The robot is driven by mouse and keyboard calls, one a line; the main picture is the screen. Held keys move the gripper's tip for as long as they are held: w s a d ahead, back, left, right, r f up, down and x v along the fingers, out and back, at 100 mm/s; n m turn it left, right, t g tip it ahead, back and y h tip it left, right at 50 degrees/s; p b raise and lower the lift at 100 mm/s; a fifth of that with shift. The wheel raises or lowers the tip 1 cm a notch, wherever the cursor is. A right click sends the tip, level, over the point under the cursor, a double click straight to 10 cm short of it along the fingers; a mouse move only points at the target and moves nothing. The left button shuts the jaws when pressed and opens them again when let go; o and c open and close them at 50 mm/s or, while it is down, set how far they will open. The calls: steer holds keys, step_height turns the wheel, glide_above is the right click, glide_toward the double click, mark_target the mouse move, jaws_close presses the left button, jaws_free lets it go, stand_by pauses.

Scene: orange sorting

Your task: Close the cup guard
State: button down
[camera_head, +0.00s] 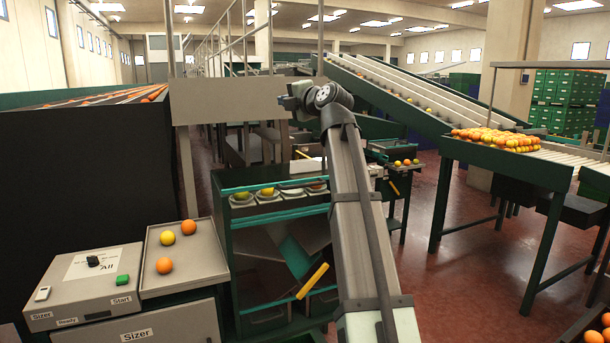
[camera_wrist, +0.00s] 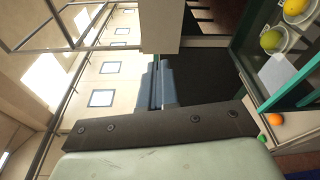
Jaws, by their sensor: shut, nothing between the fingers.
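A green cabinet holds a row of pale cups (camera_head: 267,196), some with yellow or orange fruit in them. Teal bars run along the row, one behind (camera_head: 260,186) and one in front (camera_head: 282,214). I cannot tell for sure which part is the cup guard. Below, a tilted teal panel (camera_head: 295,257) and a slanted yellow bar (camera_head: 312,281) show at the cabinet's open front. My gripper (camera_wrist: 157,68) is shut and empty in the wrist view, apart from the cups (camera_wrist: 274,40) at its upper right. Its fingertips are not clear in the head view.
A Sizer control box (camera_head: 84,285) and a grey tray (camera_head: 190,258) with several fruits stand left of the cabinet. A dark-sided conveyor (camera_head: 85,165) is behind them. A grey panel (camera_head: 226,101) stands behind the cabinet. Open red floor (camera_head: 440,275) lies to the right.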

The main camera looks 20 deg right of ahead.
steer(key=s+d+f+m+g+h, duration=0.25)
steer(key=f+m+g, duration=0.3)
steer(key=m, duration=0.55)
steer(key=s+d+f+m+g+h, duration=0.1)
steer(key=d+f+m+g, duration=0.4)
steer(key=m, duration=0.6)
steer(key=shift+g, duration=0.25)
steer(key=x, duration=0.3)
steer(key=a+x, duration=0.1)
steer(key=x, duration=0.5)
steer(key=shift+w+a, duration=0.2)
steer(key=shift+a, duration=0.15)
steer(key=f, duration=0.1)
steer(key=s+f, duration=0.1)
steer(key=f, duration=0.1)
steer(key=shift+f, duration=0.25)
steer(key=shift+f, duration=0.1)
